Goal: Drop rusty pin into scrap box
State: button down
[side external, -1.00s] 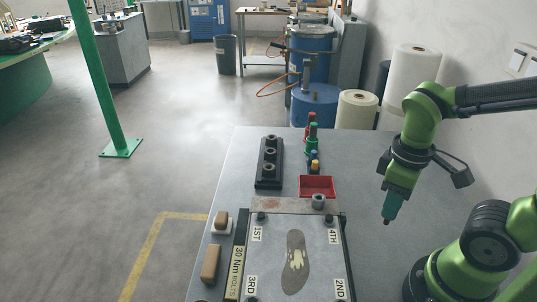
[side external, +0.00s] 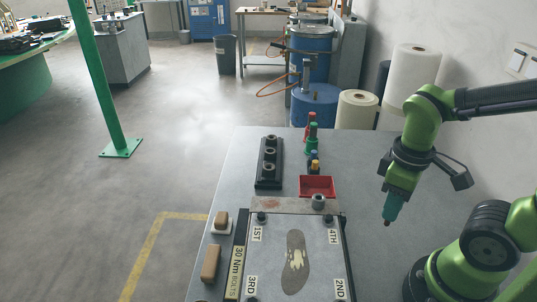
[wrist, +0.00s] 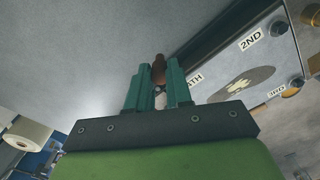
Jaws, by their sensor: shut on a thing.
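My gripper (side external: 389,217) hangs above the right part of the grey table, pointing down, to the right of the plate with the insole. In the wrist view its teal fingers (wrist: 158,85) are shut on a brown rusty pin (wrist: 158,64), whose rounded end shows between and beyond the fingertips. In the side view only the small dark tip of the pin shows under the fingers. The scrap box appears to be the red open tray (side external: 317,194) on the table, left of and beyond my gripper. The tray's inside looks empty from here.
A plate with an insole (side external: 296,262) and corner labels lies at the front. A black rack (side external: 269,180) and several coloured bottles stand behind. The table between my gripper and the tray is clear.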

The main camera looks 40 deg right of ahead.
jog(key=w+d+f, duration=0.2)
jog(key=w+d, duration=0.1)
jog(key=w, duration=0.8)
jog(key=w+d+f, duration=0.1)
jog(key=w+d, duration=0.3)
jog(key=w, duration=0.7)
jog(key=shift+a+f, duration=0.15)
jog(key=shift+f, duration=2.85)
jog(key=c, duration=0.9)
grip_release()
jog(key=shift+c, duration=0.2)
notch_tip(320, 180, up, 17)
